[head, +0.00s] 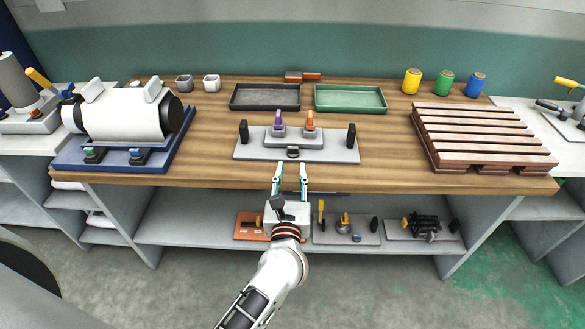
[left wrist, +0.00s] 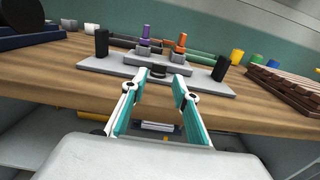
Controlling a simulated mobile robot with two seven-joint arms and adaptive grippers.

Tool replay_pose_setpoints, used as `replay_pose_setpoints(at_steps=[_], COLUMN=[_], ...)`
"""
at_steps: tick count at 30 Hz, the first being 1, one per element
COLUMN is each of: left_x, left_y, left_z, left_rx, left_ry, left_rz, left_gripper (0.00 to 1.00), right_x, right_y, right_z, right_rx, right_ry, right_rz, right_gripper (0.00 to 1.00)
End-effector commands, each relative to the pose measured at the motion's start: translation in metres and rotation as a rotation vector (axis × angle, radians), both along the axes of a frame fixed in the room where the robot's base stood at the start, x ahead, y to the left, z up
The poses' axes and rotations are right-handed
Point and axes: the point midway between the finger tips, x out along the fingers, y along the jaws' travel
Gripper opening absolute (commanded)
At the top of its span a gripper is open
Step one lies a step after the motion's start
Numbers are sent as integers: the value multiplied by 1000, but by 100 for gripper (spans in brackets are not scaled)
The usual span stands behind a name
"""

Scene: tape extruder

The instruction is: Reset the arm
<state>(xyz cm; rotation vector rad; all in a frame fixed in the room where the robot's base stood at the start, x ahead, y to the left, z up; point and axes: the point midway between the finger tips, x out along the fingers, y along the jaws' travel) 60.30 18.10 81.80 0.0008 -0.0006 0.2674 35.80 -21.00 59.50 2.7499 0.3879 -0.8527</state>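My left gripper (head: 289,178) is in the middle of the head view, in front of the table's front edge. Its two teal-lined fingers are apart with nothing between them, as the left wrist view (left wrist: 157,88) also shows. Beyond the fingertips, a grey fixture plate (head: 345,156) lies on the table. It carries a purple-topped part (head: 278,121), an orange-topped part (head: 310,122) and two black posts, one near each end. The fixture also shows in the left wrist view (left wrist: 210,84), with a gap between it and the fingers. My right gripper is in neither view.
A wooden table (head: 220,172) spans the scene. A white cylindrical machine (head: 122,114) stands left; a brown slatted rack (head: 480,138) lies right. Black (head: 265,107) and green (head: 350,110) trays sit behind the fixture. Several tools lie on the shelf (head: 180,230) below. Floor is clear in front.

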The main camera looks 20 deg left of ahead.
Motion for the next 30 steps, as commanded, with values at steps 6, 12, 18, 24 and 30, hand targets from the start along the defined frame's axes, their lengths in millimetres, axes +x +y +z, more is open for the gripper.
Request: replay_pose_setpoints(at_steps=[6,12,18,24,30], left_x=[0,-20,-72,-147,-218], left_y=[0,0,-26,-36,-5], left_z=[0,6,-18,-97,-169], left_rx=[9,400,1318,2271,2985], left_ry=[0,14,67,94,33], left_rz=[-1,-62,-238,-506,-801], left_gripper=[29,29,29,29,29], right_x=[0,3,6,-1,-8], right_y=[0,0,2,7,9], right_z=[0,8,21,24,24], right_rx=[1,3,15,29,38], right_ry=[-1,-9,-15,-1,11], right_rz=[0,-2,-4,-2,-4], right_gripper=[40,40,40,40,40])
